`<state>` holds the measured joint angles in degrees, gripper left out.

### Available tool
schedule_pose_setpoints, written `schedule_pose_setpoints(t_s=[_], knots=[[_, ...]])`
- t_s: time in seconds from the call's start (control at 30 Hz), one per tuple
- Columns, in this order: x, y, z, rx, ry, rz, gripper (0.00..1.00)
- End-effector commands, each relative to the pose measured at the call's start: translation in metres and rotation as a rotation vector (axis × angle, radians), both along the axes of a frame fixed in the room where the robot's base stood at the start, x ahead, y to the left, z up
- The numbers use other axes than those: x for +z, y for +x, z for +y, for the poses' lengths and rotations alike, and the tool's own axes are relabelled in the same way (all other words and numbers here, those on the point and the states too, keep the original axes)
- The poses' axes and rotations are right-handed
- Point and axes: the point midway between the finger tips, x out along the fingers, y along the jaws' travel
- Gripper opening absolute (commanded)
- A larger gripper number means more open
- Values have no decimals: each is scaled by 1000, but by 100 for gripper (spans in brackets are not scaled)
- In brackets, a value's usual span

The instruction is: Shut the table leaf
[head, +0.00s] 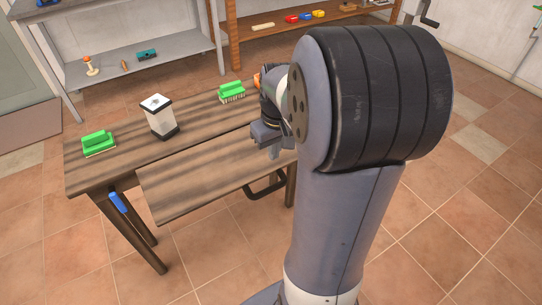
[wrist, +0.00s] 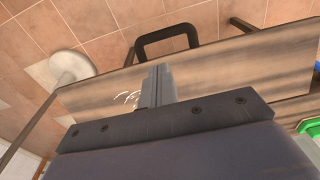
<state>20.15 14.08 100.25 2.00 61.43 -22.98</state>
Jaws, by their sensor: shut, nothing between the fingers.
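The wooden table (head: 85,178) stands at the left in the head view. Its leaf (head: 200,182) sticks out along the front side as a striped board, roughly flat. A black loop handle (head: 265,187) is at the leaf's outer edge. The leaf (wrist: 235,62) and handle (wrist: 167,38) also show in the wrist view. My gripper (head: 273,153) is at the leaf's right part, partly hidden by my arm. Its fingers (wrist: 157,72) are shut and empty, over the leaf and pointing towards the handle. I cannot tell whether they touch the leaf.
A blue piece (head: 117,202) is at the table's front left leg. Shelves (head: 140,68) stand behind. The tiled floor before the table is clear.

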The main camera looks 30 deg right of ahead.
Motion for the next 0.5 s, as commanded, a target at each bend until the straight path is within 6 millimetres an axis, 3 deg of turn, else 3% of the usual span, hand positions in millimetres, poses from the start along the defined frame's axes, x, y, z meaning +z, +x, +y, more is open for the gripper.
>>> schedule_pose_setpoints(t_s=[0.5], knots=[[-100, 7, 1, 0, 1, 3, 0]])
